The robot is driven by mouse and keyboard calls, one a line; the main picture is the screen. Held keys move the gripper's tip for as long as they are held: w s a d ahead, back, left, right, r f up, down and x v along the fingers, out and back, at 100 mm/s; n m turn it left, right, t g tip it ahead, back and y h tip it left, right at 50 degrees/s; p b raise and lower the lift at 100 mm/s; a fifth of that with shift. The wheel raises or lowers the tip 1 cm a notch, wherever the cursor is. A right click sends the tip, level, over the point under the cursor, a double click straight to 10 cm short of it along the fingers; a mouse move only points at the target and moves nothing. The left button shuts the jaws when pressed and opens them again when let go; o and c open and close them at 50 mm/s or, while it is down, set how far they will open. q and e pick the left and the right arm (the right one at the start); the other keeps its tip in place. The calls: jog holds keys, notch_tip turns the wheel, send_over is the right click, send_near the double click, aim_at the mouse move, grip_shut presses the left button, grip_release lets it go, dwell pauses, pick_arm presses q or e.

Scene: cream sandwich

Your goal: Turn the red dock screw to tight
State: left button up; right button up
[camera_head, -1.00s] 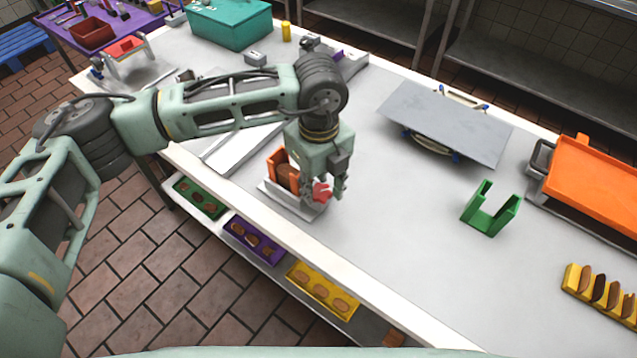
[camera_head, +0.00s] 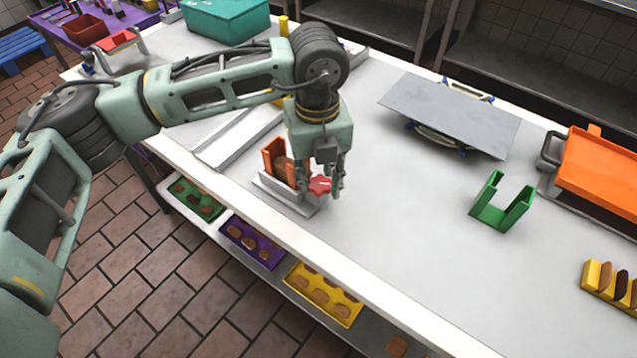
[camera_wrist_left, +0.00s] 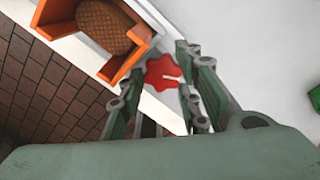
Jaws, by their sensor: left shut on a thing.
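The red dock screw (camera_head: 319,185) is a lobed red knob at the right end of the grey dock (camera_head: 287,194), near the table's front edge. An orange holder (camera_head: 270,150) with a brown biscuit (camera_head: 283,168) in it stands on the dock beside the screw. My left gripper (camera_head: 322,190) points down with its fingers shut on the screw. My right gripper is not in view.
A green holder (camera_head: 490,217) stands to the right on clear tabletop. A grey board (camera_head: 450,113) lies behind it, and an orange tray (camera_head: 605,175) is at the far right. Coloured trays of biscuits, such as the yellow one (camera_head: 352,308), sit on the shelf below the front edge.

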pick_arm(q)
jog(key=shift+w+a+m+b, duration=0.15)
jog(key=shift+m+b, duration=0.6)
jog(key=shift+m, duration=0.05)
jog(key=o, duration=1.1)
jog(key=shift+a, duration=0.1)
